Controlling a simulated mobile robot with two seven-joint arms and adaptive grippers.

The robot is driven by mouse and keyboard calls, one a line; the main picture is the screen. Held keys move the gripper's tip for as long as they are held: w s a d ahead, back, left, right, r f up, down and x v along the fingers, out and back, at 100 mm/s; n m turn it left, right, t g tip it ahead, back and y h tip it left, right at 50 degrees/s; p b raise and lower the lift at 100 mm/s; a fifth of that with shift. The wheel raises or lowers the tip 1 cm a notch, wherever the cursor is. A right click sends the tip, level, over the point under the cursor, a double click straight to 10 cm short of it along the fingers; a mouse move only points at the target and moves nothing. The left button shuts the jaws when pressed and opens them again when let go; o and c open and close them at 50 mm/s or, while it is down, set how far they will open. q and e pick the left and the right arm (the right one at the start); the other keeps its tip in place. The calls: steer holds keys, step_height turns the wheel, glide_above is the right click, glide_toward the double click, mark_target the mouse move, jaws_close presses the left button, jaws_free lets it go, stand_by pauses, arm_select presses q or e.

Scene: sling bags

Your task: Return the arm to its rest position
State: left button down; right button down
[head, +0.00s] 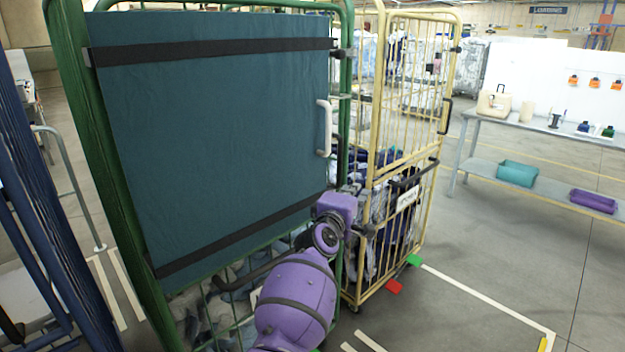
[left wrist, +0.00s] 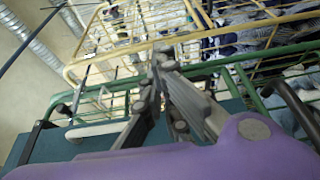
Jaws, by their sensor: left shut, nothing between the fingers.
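My left arm, purple, reaches up from the bottom middle of the head view. Its wrist (head: 337,207) is in front of the right edge of the green cage trolley (head: 350,75); the fingers are hard to make out there. In the left wrist view my left gripper (left wrist: 162,68) is shut and empty. Its grey fingers point toward the green rail and the yellow cage (left wrist: 140,35). My right gripper is in neither view.
A teal panel (head: 215,120) with black straps covers the green trolley's front. The yellow cage trolley (head: 410,100) holding bags stands close to my wrist. Dark blue bars (head: 35,200) stand at left. A table (head: 540,128) is at right, with clear floor before it.

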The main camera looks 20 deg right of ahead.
arm_select(q)
steer(key=s+r+m, duration=0.3)
steer(key=s+a+f+m+y+p, duration=0.15)
steer(key=s+a+f, duration=0.25)
steer(key=a+f, duration=0.5)
steer(key=s+a+f+m+y+b, duration=0.1)
steer(key=s+a+f+m+y, duration=0.2)
steer(key=a+f, duration=0.65)
steer(key=s+a+f+m+y+p, duration=0.1)
steer(key=s+a+f+y, duration=0.3)
steer(key=a, duration=0.9)
steer(key=s+a+f+g+y, duration=0.1)
steer(key=s+a+f, duration=0.5)
steer(key=s, duration=0.7)
steer(key=s+a+f+m+g, duration=0.1)
steer(key=s+a+f, duration=0.5)
steer(key=s, duration=0.7)
steer(key=s+a+f+m+g+y, duration=0.1)
steer(key=s+a+f+g, duration=0.2)
steer(key=s, duration=1.1)
steer(key=a+f, duration=0.3)
steer(key=f, duration=0.2)
steer(key=shift+y+p, duration=0.35)
steer(key=shift+p, duration=0.05)
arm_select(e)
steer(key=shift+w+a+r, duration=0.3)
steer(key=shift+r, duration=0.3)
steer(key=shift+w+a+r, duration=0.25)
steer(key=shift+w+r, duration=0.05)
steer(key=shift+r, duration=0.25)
